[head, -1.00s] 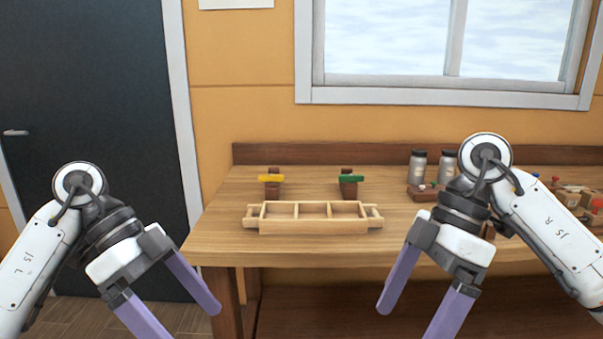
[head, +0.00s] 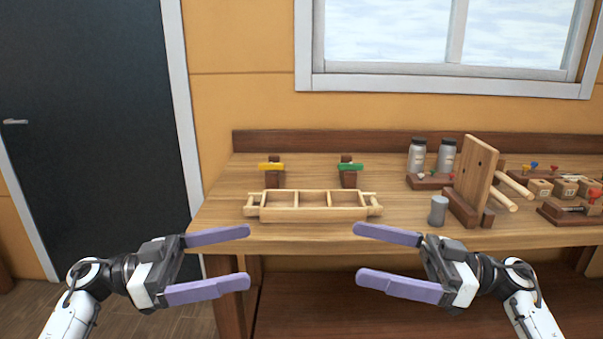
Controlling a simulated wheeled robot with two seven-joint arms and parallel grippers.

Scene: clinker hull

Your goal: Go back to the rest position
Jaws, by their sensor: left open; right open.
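My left gripper (head: 248,258) is open and empty, in front of the bench's left front edge, with its purple fingers pointing right. My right gripper (head: 357,255) is open and empty, in front of the bench, with its fingers pointing left. The two grippers face each other across a gap. Between and beyond them, a pale wooden divided frame (head: 312,214) lies on the wooden bench (head: 400,228). Neither gripper touches anything.
Behind the frame stand a yellow-topped block (head: 272,175) and a green-topped block (head: 349,175). Right of it are a grey cylinder (head: 438,210), an upright wooden board (head: 476,176), two jars (head: 417,157) and several small blocks. A dark door (head: 90,120) is at left.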

